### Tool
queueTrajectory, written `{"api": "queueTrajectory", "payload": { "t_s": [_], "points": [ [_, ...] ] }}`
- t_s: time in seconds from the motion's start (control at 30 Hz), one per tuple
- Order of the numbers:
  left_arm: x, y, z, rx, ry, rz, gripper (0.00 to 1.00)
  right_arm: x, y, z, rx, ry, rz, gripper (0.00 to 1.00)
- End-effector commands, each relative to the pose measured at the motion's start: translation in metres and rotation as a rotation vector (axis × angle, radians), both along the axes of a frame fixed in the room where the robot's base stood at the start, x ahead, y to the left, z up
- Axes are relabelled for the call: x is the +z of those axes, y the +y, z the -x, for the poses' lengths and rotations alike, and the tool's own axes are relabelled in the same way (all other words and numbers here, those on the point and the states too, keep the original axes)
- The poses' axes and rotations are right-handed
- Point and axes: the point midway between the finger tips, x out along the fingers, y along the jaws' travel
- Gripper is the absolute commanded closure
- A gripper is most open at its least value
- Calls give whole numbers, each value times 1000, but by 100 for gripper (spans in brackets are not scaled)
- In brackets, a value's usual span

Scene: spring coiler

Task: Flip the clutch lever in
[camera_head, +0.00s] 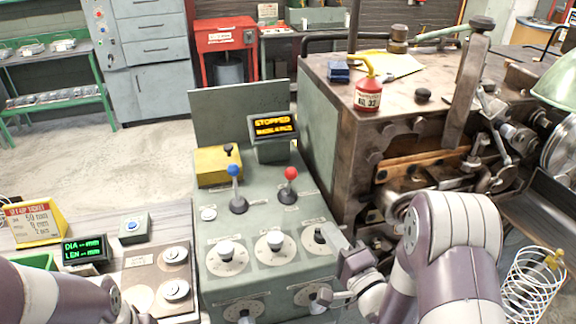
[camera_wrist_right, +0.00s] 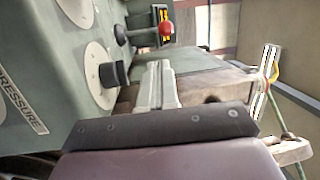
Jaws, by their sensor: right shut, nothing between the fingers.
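Two levers rise from the sloped green control panel (camera_head: 300,210): one with a blue ball knob (camera_head: 233,170) and one with a red ball knob (camera_head: 290,173). I cannot read which label says clutch. Both stand roughly upright. My right gripper (camera_head: 332,234) is shut and empty at the panel's right edge, beside the black dial knob (camera_head: 320,236) and nearer to me than the red lever. In the right wrist view the shut fingers (camera_wrist_right: 157,66) point towards the red knob (camera_wrist_right: 165,28), with a gap between. Only part of my left arm shows; its gripper is out of view.
A display (camera_head: 272,126) reading STOPPED stands behind the levers, with a yellow box (camera_head: 219,165) to its left. The rusty machine (camera_head: 340,130) with a red oil can (camera_head: 368,95) rises close on the right.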

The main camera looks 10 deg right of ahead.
Motion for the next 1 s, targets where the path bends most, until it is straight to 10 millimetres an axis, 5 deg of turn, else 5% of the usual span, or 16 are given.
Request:
{"api": "queueTrajectory", "payload": {
  "t_s": [0.47,1.0],
  "points": [
    [2,0,0,0,0,0,36,6,1,-2,8,-27,-41,100],
    [28,0,0,0,0,0,36,23,26,-104,9,-26,-41,100]
  ]
}}
